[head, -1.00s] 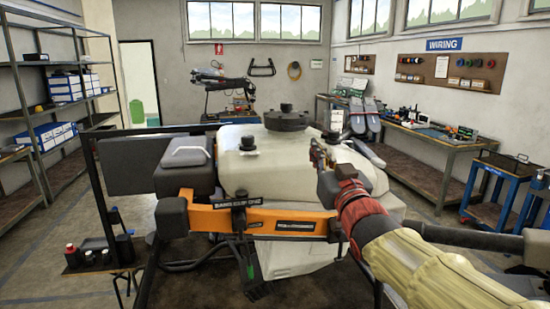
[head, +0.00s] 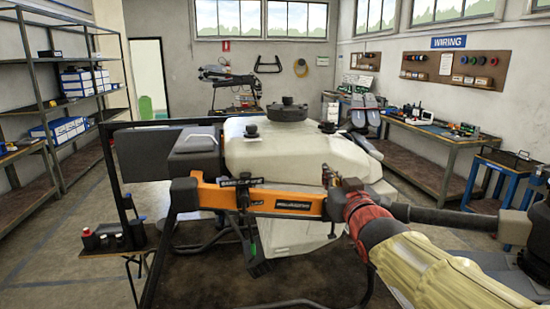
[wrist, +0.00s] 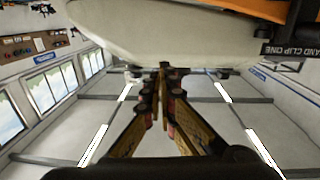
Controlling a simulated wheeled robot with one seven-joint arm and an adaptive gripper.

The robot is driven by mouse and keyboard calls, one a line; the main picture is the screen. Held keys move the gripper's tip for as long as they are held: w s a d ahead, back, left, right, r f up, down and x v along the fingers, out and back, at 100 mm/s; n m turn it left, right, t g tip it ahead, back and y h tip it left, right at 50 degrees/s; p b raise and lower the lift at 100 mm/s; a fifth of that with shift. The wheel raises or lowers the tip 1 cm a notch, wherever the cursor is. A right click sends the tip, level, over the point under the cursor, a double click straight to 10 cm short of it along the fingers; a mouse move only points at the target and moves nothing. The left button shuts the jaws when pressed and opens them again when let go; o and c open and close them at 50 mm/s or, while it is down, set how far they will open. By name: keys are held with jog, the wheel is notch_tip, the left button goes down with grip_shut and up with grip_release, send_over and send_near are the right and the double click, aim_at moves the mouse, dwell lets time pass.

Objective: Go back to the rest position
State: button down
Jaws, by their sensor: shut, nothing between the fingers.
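The spray drone stands in the middle of the head view, with a white tank (head: 280,150), an orange front bar (head: 275,202) and a grey box (head: 194,145) at its left. My gripper (head: 327,174) is in front of the tank's right side, just above the bar's right end. In the wrist view, the fingers of my gripper (wrist: 162,70) come together at their tips, shut and empty. Any contact with the drone cannot be told.
A small stand with bottles (head: 108,240) is at the front left. Shelving (head: 45,110) lines the left wall. A workbench (head: 435,135) and a blue cart (head: 500,185) stand at the right. Floor (head: 70,240) is open at the left.

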jog(key=s+d+f+g+h, duration=0.1)
jog(key=s+d+f+g, duration=0.15)
jog(key=s+f, duration=0.4)
jog(key=s+d+f+g+h, duration=0.1)
jog(key=s+f+g, duration=0.25)
jog(key=f, duration=0.65)
jog(key=s+d+f+m+g, duration=0.1)
jog(key=s+f+g, duration=0.2)
jog(key=s, duration=0.9)
jog(key=s+d+f+g, duration=0.1)
jog(key=s+f+g, duration=0.2)
jog(key=s, duration=0.9)
notch_tip(320, 180, down, 2)
jog(key=shift+s+f+m, duration=0.15)
jog(key=shift+s+m, duration=0.25)
jog(key=c, duration=2.6)
grip_release()
